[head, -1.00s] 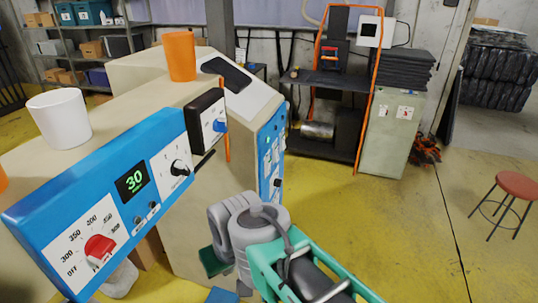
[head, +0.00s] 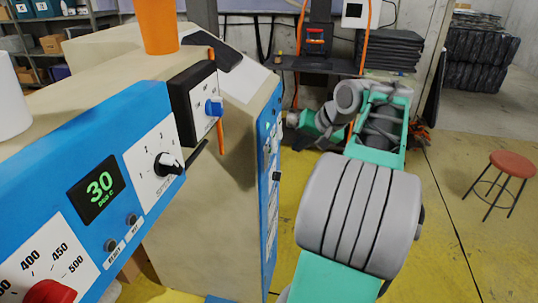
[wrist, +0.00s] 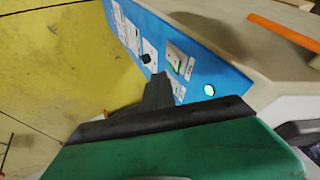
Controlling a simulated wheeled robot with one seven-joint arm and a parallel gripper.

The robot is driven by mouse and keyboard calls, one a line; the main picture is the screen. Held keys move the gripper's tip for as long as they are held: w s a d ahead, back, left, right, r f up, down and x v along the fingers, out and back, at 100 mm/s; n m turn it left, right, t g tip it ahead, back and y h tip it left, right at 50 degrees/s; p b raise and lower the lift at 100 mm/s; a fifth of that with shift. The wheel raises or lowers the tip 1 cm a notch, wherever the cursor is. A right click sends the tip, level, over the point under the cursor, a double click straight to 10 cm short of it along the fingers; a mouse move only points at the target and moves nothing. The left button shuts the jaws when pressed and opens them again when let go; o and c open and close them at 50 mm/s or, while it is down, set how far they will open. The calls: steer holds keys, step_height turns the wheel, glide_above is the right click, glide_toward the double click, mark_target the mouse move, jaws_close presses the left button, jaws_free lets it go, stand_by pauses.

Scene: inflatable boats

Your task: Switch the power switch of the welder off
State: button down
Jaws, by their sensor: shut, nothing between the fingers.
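The beige welder cabinet (head: 235,130) stands in the middle of the head view, with a blue control panel (head: 266,205) seen nearly edge-on. In the wrist view this blue panel (wrist: 232,84) carries a black knob (wrist: 146,58), white plates, and a lit green lamp (wrist: 209,90). One white plate (wrist: 176,55) has a small greenish part that may be the power switch; its position is unclear. My gripper (wrist: 157,80) is shut and empty, its dark fingers in front of the panel. Contact cannot be told. In the head view the green hand (head: 316,124) is right of the panel.
A nearer blue panel (head: 70,165) has a 30 display, a black knob (head: 167,163) and a red knob (head: 50,292). An orange cup (head: 159,25) stands on top. A red stool (head: 504,162) is at the right. Yellow floor (head: 450,240) is open there.

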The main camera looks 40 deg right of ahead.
mark_target(269, 158)
steer(key=w+r+x, duration=0.1)
steer(key=x, duration=1)
steer(key=shift+w+a+r, duration=0.15)
steer(key=shift+w+r, duration=0.1)
steer(key=shift+w, duration=0.15)
steer(key=shift+w+a+r+p, duration=0.1)
steer(key=shift+w+r+p, duration=0.05)
steer(key=shift+r+p, duration=0.35)
steer(key=shift+w+a+r+p, duration=0.1)
steer(key=shift+r+p, duration=0.35)
